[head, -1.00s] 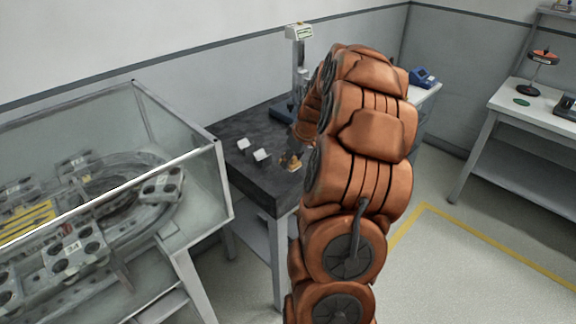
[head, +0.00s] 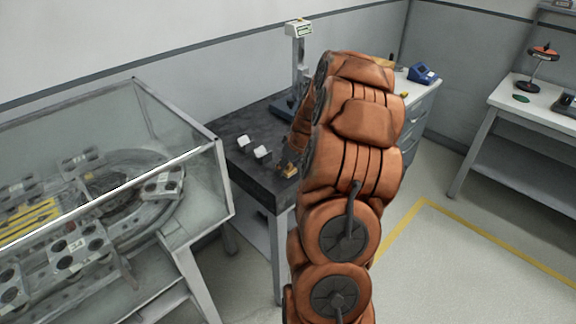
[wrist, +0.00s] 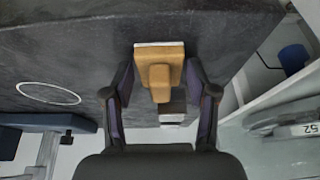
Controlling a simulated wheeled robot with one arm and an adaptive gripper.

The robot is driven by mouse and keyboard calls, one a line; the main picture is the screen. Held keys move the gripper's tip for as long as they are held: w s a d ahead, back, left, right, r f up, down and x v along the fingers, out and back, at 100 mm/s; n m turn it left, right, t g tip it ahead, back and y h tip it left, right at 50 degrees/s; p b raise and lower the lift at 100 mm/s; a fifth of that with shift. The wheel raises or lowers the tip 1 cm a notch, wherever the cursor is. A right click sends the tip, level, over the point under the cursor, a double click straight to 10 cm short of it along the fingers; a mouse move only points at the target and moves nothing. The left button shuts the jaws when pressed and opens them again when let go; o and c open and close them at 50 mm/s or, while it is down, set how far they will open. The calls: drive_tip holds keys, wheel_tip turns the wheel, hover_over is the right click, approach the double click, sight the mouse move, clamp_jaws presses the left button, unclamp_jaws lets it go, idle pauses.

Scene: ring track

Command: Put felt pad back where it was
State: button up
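I cannot tell for sure which thing is the felt pad. A tan block with a raised knob and a pale edge (wrist: 160,52) stands on the dark bench top, between the fingers of my gripper (wrist: 160,80) in the wrist view. The fingers look open, with gaps beside the knob. In the head view the block (head: 288,172) is small, near the bench's front edge, partly hidden by my gripper (head: 285,158).
The dark bench (head: 235,125) holds two small white-faced items (head: 262,152) and a column instrument (head: 299,60). A white ring outline (wrist: 48,94) shows on its top. A glass-walled case (head: 218,190) stands at the left. Floor is free at the right.

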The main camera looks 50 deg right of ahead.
drive_tip(key=shift+o, duration=0.6)
drive_tip(key=shift+r, duration=0.1)
drive_tip(key=shift+s+r, duration=0.15)
drive_tip(key=shift+r, duration=0.3)
drive_tip(key=b+v, duration=0.3)
drive_tip(key=v, duration=0.8)
drive_tip(key=s+a+r+n+g+y, duration=0.1)
drive_tip(key=s+a+g, duration=0.15)
drive_tip(key=a, duration=1.05)
drive_tip(key=s+a+g, duration=0.1)
drive_tip(key=s+a, duration=0.2)
drive_tip(key=a, duration=1.1)
drive_tip(key=s+a+f+g, duration=0.1)
drive_tip(key=s+a, duration=0.2)
drive_tip(key=s, duration=0.3)
drive_tip(key=s+a+f+g, duration=0.1)
drive_tip(key=s+a, duration=0.3)
drive_tip(key=s, duration=0.3)
drive_tip(key=s+a+f+g+h, duration=0.1)
drive_tip(key=s+a, duration=0.2)
drive_tip(key=s, duration=0.3)
drive_tip(key=shift+s+a+m, duration=0.15)
drive_tip(key=shift+s+m, duration=0.2)
drive_tip(key=shift+m, duration=0.05)
drive_tip(key=shift+r+p, duration=0.1)
drive_tip(key=shift+p, duration=0.2)
